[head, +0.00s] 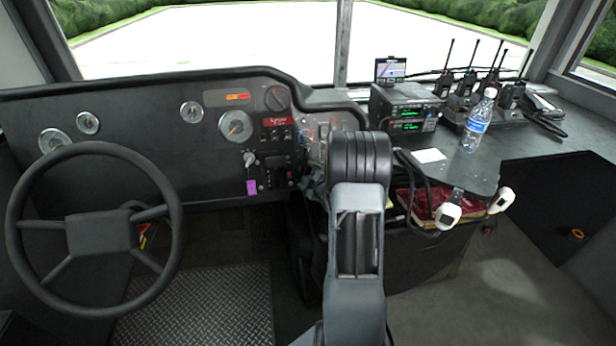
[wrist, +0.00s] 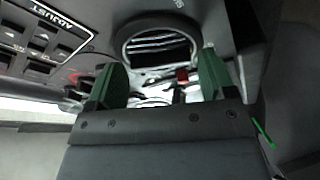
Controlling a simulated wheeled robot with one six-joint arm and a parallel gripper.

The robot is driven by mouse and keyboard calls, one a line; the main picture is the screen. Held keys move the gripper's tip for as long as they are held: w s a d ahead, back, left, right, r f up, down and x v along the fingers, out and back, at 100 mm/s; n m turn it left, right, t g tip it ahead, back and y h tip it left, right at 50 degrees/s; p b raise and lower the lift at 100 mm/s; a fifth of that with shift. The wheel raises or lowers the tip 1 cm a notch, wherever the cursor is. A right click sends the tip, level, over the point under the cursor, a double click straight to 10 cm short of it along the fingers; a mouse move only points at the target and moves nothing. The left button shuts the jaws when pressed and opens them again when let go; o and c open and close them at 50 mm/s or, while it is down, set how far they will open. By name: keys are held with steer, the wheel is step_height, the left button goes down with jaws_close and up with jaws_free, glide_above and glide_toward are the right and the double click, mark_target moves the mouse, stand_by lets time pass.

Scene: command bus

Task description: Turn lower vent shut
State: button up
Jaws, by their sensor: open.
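A round black vent (wrist: 158,47) with several pale, roughly level slats fills the upper middle of the wrist view. Dark gaps show between the slats. Its lower part is partly cut off by a bright, cluttered area. My gripper (wrist: 162,72) is open, with its two green fingers apart below and to either side of the vent, and nothing is held between them. A small red piece (wrist: 182,75) shows between the fingers beneath the vent. In the head view my arm hides the gripper. A round dark vent (head: 277,98) is on the dash there; I cannot tell whether it is the same one.
A switch panel (wrist: 38,42) marked ADJUST is left of the vent. In the head view, the steering wheel (head: 98,240) is at left and a dash knob (head: 250,159) left of my arm. Radios (head: 405,112) and a water bottle (head: 477,122) stand on the right console.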

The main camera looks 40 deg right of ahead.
steer(key=shift+w, duration=0.3)
steer(key=c, duration=0.7)
steer(key=shift+o, duration=0.2)
steer(key=shift+f, duration=0.1)
steer(key=shift+n+b, duration=0.35)
steer(key=shift+n, duration=0.05)
steer(key=n+g+y+b, duration=0.1)
steer(key=n+b, duration=0.2)
steer(key=n, duration=0.1)
steer(key=shift+n, duration=0.4)
steer(key=n, duration=0.2)
steer(key=n+g+b, duration=0.1)
steer(key=n, duration=0.1)
steer(key=n+g, duration=0.1)
steer(key=shift+w+r+n+b, duration=0.1)
steer(key=shift+r+n+b, duration=0.2)
steer(key=shift+n+b, duration=0.1)
steer(key=shift+g, duration=0.3)
